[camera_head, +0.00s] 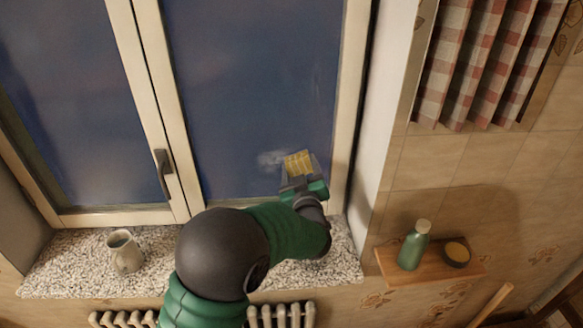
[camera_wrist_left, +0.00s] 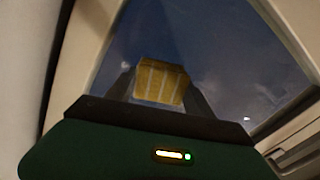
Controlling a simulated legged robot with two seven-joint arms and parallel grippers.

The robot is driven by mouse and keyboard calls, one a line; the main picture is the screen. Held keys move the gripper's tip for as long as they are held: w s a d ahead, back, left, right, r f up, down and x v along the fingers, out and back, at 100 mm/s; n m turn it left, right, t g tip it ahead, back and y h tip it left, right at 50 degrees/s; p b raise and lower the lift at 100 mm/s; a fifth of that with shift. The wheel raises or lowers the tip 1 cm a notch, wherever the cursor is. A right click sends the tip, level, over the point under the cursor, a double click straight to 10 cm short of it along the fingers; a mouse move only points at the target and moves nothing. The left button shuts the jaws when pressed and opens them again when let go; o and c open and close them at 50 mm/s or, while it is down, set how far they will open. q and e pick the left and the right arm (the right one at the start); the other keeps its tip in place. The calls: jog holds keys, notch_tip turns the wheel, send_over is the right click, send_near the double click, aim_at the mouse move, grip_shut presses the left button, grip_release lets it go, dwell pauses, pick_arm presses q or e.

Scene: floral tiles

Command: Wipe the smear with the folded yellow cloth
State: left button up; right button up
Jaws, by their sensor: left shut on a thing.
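The folded yellow cloth (camera_head: 298,163) is held between the fingers of my left gripper (camera_head: 299,172), in front of the right window pane near its lower right corner. The cloth also shows in the left wrist view (camera_wrist_left: 161,82), with a dark finger on each side of it. The whitish smear (camera_head: 270,159) is on the glass just left of the cloth. Part of the smear may be hidden behind the cloth and gripper. I cannot tell whether the cloth touches the glass. My right gripper is not in view.
The window handle (camera_head: 163,174) juts from the middle frame. A wooden shelf (camera_head: 392,264) at the right holds a green bottle (camera_head: 413,246) and a small round dish (camera_head: 456,254). A checked curtain (camera_head: 480,60) hangs above.

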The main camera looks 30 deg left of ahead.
aim_at(262, 160)
pick_arm(q)
jog(key=shift+w+d, duration=0.4)
jog(key=shift+d, duration=0.2)
jog(key=shift+r, duration=0.1)
jog(key=shift+a, duration=0.1)
jog(key=shift+s+a+b, duration=0.15)
jog(key=shift+a+b, duration=0.1)
jog(key=shift+b, duration=0.05)
jog(key=shift+s+a+b, duration=0.25)
jog(key=shift+s+a, duration=0.1)
jog(key=shift+a, duration=0.2)
jog(key=shift+s+a+b, duration=0.25)
jog(key=shift+s+a, duration=0.1)
jog(key=shift+a, duration=0.2)
jog(key=shift+s+a, duration=0.2)
jog(key=shift+a, duration=0.15)
jog(key=shift+s+a+b, duration=0.45)
jog(key=shift+s+a, duration=0.1)
jog(key=shift+a, duration=0.3)
jog(key=shift+s+a+b, duration=0.5)
jog(key=shift+a, duration=0.3)
jog(key=shift+s+a+b, duration=0.45)
jog(key=shift+s+a, duration=0.1)
jog(key=shift+a, duration=0.3)
jog(key=shift+s+a, duration=0.3)
jog(key=shift+a, duration=0.2)
